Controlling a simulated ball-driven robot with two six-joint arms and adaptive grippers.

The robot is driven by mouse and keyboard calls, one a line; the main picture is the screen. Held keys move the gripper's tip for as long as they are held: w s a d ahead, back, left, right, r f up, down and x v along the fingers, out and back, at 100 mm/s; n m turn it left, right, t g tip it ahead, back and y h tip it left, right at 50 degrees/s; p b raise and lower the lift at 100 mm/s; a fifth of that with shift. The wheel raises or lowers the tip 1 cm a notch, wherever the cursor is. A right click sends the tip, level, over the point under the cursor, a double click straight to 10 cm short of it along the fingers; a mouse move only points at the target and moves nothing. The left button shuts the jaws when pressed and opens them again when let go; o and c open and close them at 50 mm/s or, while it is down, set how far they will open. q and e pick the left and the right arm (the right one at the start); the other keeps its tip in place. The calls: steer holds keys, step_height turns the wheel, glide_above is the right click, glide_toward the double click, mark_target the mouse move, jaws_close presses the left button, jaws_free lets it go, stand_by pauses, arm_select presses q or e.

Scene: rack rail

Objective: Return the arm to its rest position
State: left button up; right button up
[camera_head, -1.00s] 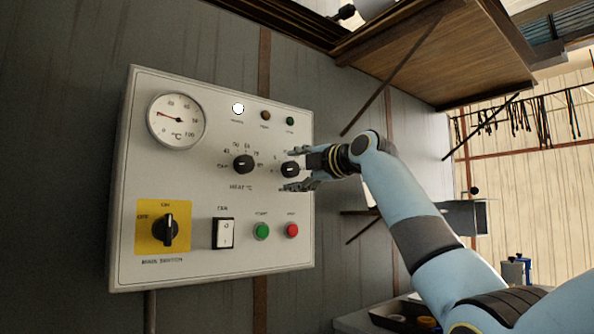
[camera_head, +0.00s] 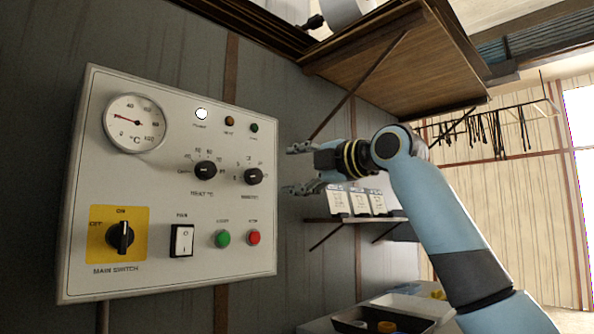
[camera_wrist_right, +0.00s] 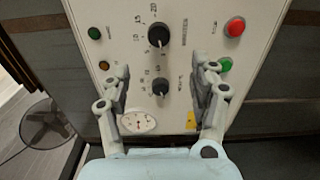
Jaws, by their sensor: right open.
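My right gripper (camera_head: 291,168) is open and empty. In the head view it is just right of the control panel (camera_head: 150,277), its fingers pointing left toward the minutes knob (camera_head: 253,176). A gap shows between the fingers and that knob. In the right wrist view the open fingers (camera_wrist_right: 160,85) frame the panel (camera_wrist_right: 190,30), with two black knobs showing between them, the nearer-to-top one (camera_wrist_right: 159,35) and another (camera_wrist_right: 160,87). My right arm comes in from the lower right of the head view. My left gripper is not in view.
A wooden shelf (camera_head: 400,70) on a brace hangs above the arm. A small shelf with white cards (camera_head: 362,203) is behind the gripper. A tray (camera_head: 415,306) with small items is at the bottom. A fan (camera_wrist_right: 45,125) shows in the wrist view.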

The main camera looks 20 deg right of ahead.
stand_by(0.4)
step_height(320, 180, down, 19)
steer(key=w+m+g+h, duration=0.1)
steer(key=m+g, duration=0.1)
steer(key=g, duration=0.1)
steer(key=s+d+f+m+g+h, duration=0.15)
steer(key=s+f, duration=0.25)
steer(key=f, duration=0.9)
steer(key=s+f+m+g, duration=0.3)
steer(key=s+f, duration=0.1)
steer(key=f, duration=1)
steer(key=s+d+f+m+g+h, duration=0.15)
steer(key=s+f, duration=0.25)
steer(key=f, duration=0.9)
steer(key=s+d+f+m+g+h, duration=0.1)
steer(key=s+f+m+g, duration=0.3)
steer(key=s+f, duration=1.55)
steer(key=s+f+m+g, duration=0.1)
steer(key=s+f+m, duration=0.2)
steer(key=s, duration=0.7)
steer(key=s+f+m+g+h, duration=0.1)
steer(key=s+f+m, duration=0.2)
steer(key=s, duration=0.8)
steer(key=s+f+m+g+h, duration=0.1)
steer(key=s+f+m, duration=0.3)
steer(key=s+f, duration=0.3)
steer(key=s, duration=0.4)
steer(key=shift+d, duration=0.25)
